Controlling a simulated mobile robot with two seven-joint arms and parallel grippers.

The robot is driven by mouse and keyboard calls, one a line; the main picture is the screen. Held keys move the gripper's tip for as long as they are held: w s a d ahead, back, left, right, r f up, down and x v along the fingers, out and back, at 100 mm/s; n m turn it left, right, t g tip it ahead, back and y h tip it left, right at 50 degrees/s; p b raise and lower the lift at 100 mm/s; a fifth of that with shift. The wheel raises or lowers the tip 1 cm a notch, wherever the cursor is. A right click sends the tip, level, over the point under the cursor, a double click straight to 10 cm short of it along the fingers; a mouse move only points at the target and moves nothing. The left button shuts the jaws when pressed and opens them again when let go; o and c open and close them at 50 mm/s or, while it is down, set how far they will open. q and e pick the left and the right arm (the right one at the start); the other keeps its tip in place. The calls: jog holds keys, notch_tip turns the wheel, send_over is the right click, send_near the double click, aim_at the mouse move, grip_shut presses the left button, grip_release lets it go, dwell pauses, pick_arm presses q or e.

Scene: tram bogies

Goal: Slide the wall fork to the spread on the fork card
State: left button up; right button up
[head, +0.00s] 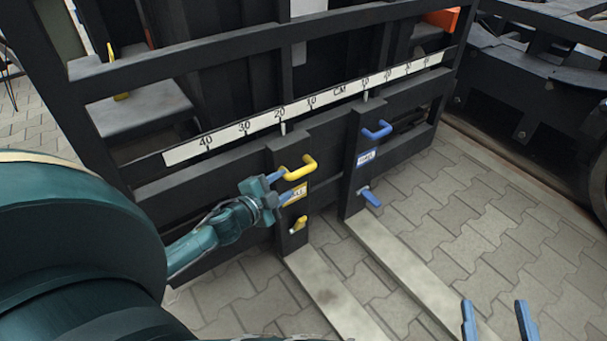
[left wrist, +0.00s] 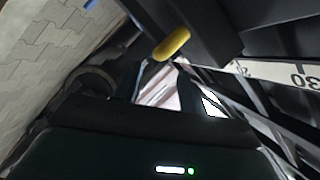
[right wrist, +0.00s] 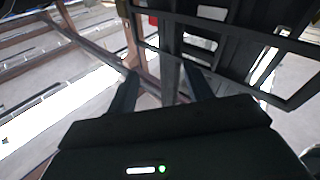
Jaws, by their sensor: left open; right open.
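The wall fork stands on a dark frame. Its left arm (head: 292,240) has a yellow handle (head: 300,168) and a yellow knob (head: 299,225); its white mark is near 20 left of centre on the scale (head: 340,92). Its right arm (head: 354,180) has a blue handle (head: 376,130) and a blue knob (head: 370,197); its mark is near 10 on the right. My left gripper (head: 282,188) is open just below and left of the yellow handle, which also shows in the left wrist view (left wrist: 172,44). My right gripper (head: 497,318) is open and empty over the paving. I see no readable fork card.
Two pale tines (head: 335,295) reach forward over the paving from the fork arms. A dark bogie (head: 530,90) stands at the right beside a rail. An orange object (head: 441,18) is behind the frame. Open paving (head: 470,220) lies right of the tines.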

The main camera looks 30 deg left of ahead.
aim_at(297, 176)
pick_arm(q)
jog(key=b+x, duration=0.2)
jog(key=x, duration=0.7)
grip_shut()
dwell(0.4)
